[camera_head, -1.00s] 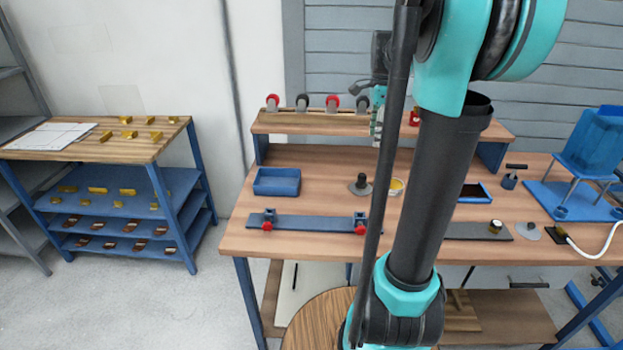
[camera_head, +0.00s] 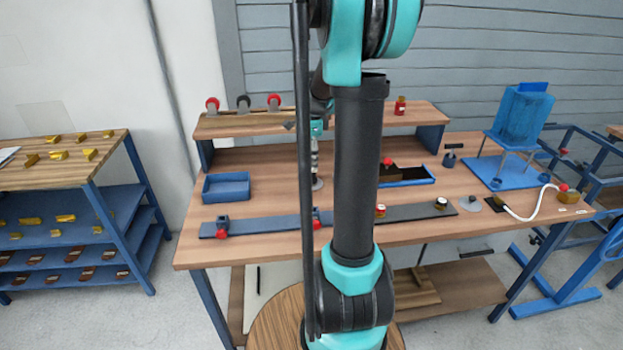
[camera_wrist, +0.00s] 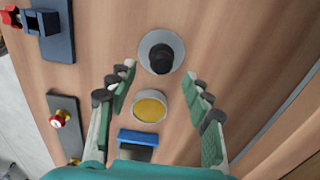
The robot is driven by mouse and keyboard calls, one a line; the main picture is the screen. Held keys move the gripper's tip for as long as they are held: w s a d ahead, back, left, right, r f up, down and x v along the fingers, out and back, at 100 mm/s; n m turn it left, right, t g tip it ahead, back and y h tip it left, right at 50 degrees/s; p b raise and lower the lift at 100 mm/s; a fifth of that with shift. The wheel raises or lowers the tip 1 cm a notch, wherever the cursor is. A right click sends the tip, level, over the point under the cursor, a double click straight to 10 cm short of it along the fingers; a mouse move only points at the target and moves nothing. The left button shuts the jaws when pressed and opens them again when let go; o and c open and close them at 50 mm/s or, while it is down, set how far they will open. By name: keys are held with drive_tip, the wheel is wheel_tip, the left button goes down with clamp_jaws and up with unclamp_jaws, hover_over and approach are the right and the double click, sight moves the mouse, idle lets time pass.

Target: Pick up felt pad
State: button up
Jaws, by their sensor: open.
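A grey round pad with a black knob (camera_wrist: 160,52), which looks like the felt pad, lies flat on the wooden bench; its grey edge also shows in the head view (camera_head: 318,184). My gripper (camera_wrist: 158,77) is open and empty, pointing down at the bench. In the wrist view the pad lies just beyond the fingertips, near the middle. A round tin with a yellow top (camera_wrist: 150,106) shows between the fingers; my arm hides it in the head view. In the head view my gripper (camera_head: 316,165) is small, over the pad; its height is hard to tell.
A blue-rimmed tray (camera_wrist: 137,137) lies close to the tin. A blue bar with red-knobbed clamps (camera_head: 265,225) and a grey strip (camera_head: 412,211) run along the bench front. An empty blue tray (camera_head: 226,186) stands left. A raised shelf (camera_head: 225,127) stands behind.

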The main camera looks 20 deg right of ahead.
sight(312, 177)
wheel_tip(312, 177, down, 5)
drive_tip(key=shift+w+a, duration=0.1)
idle(0.3)
clamp_jaws()
